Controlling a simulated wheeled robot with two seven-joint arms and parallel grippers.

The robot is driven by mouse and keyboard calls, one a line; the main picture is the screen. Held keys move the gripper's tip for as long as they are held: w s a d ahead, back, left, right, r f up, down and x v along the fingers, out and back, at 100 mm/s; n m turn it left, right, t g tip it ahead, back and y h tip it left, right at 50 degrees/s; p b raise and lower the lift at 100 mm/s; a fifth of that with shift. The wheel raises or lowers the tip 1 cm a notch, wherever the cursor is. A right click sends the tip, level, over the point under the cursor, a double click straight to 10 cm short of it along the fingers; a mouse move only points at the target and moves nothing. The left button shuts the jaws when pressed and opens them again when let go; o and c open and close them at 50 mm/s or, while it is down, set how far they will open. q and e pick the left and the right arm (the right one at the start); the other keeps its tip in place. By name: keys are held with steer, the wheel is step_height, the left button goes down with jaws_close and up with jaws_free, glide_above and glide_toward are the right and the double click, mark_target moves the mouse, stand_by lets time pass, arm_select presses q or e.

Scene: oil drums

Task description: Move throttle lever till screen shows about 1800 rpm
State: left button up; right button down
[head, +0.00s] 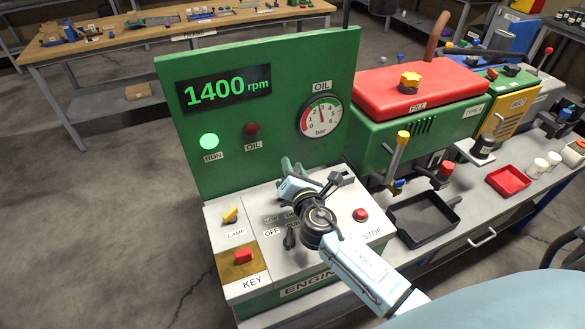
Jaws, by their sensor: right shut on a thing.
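The green engine panel (300,75) has a screen (225,88) that reads 1400 rpm in green digits. My right arm comes in from the lower right over the sloped grey console (345,207). My right gripper (333,180) is at the back middle of the console, shut on the throttle lever. The lever is mostly hidden by the gripper and wrist, so its exact tilt cannot be told. Green upright pieces (290,166) show just behind the gripper. My left gripper is not in view.
The RUN lamp (209,141) glows green; the OIL lamp (252,129) is dark red. The oil gauge (321,116) needle points near the top. A red STOP button (360,214), yellow LAMP switch (230,215) and red KEY piece (243,256) surround my wrist. A black tray (424,218) lies right.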

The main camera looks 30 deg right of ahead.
steer(key=c, duration=1.1)
jaws_free()
steer(key=shift+s, duration=0.1)
steer(key=v, duration=1.3)
steer(key=shift+b, duration=0.4)
steer(key=shift+s, duration=0.1)
